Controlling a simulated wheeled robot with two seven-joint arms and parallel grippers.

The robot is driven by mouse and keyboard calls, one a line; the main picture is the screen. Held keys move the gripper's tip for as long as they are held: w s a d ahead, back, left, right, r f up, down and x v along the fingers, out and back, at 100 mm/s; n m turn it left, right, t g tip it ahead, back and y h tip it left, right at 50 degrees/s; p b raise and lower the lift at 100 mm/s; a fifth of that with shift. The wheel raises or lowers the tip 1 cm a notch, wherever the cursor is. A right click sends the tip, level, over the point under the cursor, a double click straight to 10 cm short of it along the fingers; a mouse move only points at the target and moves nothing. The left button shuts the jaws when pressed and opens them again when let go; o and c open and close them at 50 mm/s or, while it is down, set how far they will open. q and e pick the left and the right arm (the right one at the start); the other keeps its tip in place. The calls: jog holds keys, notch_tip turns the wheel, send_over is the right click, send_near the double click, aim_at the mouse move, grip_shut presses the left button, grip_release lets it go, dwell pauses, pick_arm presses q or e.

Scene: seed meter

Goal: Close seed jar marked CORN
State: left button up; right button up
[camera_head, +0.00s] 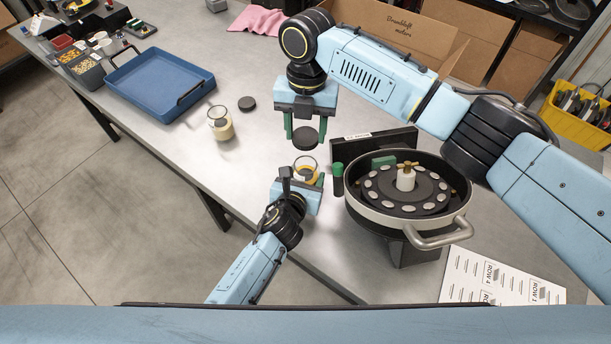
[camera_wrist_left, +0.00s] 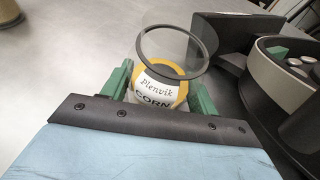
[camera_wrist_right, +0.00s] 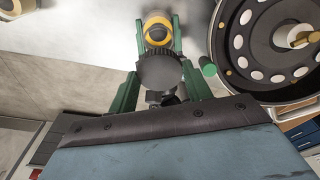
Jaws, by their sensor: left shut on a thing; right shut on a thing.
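The CORN jar (camera_head: 306,172) is a clear jar with yellow contents; its label reads "Plenvik CORN" in the left wrist view (camera_wrist_left: 158,88). Its top is uncovered. My left gripper (camera_head: 301,181) is shut around the jar, one green finger on each side. My right gripper (camera_head: 306,128) is shut on a dark round lid (camera_head: 305,138). The lid is held above the jar with a visible gap in the head view. In the right wrist view the lid (camera_wrist_right: 160,70) sits between the green fingers, with the jar (camera_wrist_right: 157,30) beyond it.
A round seed meter (camera_head: 440,205) with a handle stands close to the right of the jar. A second jar (camera_head: 220,127) and a loose dark lid (camera_head: 247,103) stand to the left. A blue tray (camera_head: 155,92) lies farther left. A printed sheet (camera_head: 500,280) lies at front right.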

pick_arm(q)
jog(key=c, duration=0.4)
pick_arm(e)
send_over(306, 153)
jog(key=s, duration=0.2)
jog(key=shift+f, duration=2.5)
jog(key=shift+f, duration=0.9)
jog(key=shift+f, duration=0.5)
